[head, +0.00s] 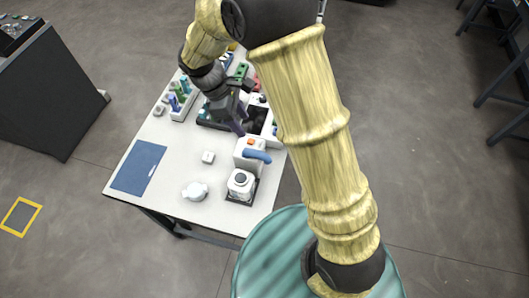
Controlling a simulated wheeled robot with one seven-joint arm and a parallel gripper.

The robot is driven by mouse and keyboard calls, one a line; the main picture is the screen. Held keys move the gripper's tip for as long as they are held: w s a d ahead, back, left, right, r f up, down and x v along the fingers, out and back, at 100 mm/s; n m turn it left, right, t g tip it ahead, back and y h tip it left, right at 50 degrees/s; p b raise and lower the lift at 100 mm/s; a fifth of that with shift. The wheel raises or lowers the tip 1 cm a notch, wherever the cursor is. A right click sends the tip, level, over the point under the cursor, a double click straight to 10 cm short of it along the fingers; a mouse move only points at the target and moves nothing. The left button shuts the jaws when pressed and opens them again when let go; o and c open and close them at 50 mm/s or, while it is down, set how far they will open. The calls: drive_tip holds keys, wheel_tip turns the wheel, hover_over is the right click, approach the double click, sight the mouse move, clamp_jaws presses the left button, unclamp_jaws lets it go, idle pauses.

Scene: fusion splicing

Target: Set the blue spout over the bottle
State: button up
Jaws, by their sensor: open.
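The blue spout (257,155) is a short rounded bar. It sticks out to the right from the front of a white box-shaped unit (245,160) with an orange spot on top. A white bottle (241,186) with a dark round top stands just in front of that unit, on a dark square base. The spout's free end points to the right of the bottle, not above it. My gripper (239,128) is behind the white unit, pointing down, apart from the spout and the bottle. It is open; the small view hides whether anything is between its fingers.
A white rounded piece (195,191) and a small white block (208,157) lie left of the bottle. A blue mat (139,167) lies at the table's left. A rack with coloured items (180,98) stands at the back left. My arm covers the right side of the table.

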sight(264, 154)
drive_tip(key=shift+d, duration=0.1)
drive_tip(key=p+x, duration=0.2)
drive_tip(key=x, duration=1.5)
drive_tip(key=shift+s+f+p, duration=0.1)
drive_tip(key=shift+f+p, duration=0.1)
drive_tip(key=shift+p, duration=0.15)
clamp_jaws()
